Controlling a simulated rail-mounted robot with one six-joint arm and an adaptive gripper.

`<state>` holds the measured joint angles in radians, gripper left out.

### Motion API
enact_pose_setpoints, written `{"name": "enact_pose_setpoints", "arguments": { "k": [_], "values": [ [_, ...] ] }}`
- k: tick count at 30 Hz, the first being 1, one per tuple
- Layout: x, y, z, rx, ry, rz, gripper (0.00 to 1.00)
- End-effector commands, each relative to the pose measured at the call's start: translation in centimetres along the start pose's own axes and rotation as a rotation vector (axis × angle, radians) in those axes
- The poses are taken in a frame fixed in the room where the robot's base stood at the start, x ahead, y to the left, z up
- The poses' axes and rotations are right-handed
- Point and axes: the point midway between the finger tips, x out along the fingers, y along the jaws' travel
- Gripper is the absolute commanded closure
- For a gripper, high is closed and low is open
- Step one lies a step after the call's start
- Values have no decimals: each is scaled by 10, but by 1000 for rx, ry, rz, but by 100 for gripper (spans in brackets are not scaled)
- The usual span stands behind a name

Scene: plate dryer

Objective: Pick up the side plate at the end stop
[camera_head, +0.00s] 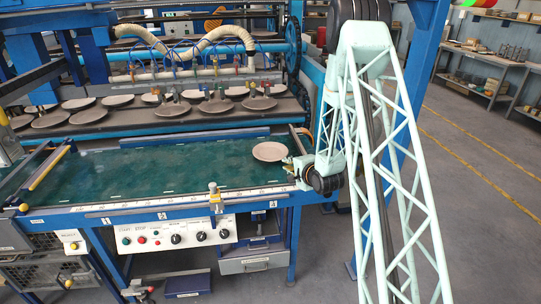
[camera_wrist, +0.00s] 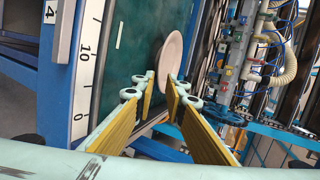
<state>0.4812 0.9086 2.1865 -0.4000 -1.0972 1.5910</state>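The side plate (camera_head: 270,152) is a round pinkish-beige plate lying alone at the right end of the green conveyor belt (camera_head: 150,172). In the wrist view the plate (camera_wrist: 170,58) shows beyond my fingertips, a little right of centre. My gripper (camera_wrist: 159,84) has its two yellow-padded fingers apart, with nothing held between them. In the head view my gripper (camera_head: 291,165) is at the right end of the belt, just right of and in front of the plate. Whether a fingertip touches the rim cannot be told. The end stop cannot be made out clearly.
Several plates (camera_head: 172,109) lie on the dark rack behind the belt. A white ruler strip (camera_wrist: 82,80) runs along the belt's front edge. A metal post (camera_head: 215,197) stands at the front rail above the control panel (camera_head: 175,236). The belt left of the plate is clear.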

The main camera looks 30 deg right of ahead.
Motion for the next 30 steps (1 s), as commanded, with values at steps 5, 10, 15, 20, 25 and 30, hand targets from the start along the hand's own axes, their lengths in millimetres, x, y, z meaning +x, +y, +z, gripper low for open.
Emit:
{"name": "enact_pose_setpoints", "arguments": {
  "k": [5, 10, 15, 20, 25, 30],
  "values": [
    [8, 0, 0, -1, 0, 0, 88],
    [26, 0, 0, -1, 0, -2, 88],
    [48, 1, 1, -1, -1, 0, 88],
    [68, 0, 0, -1, -1, 0, 88],
    [82, 0, 0, -1, 0, 0, 88],
    [86, 0, 0, 0, 0, 0, 88]
  ]
}}
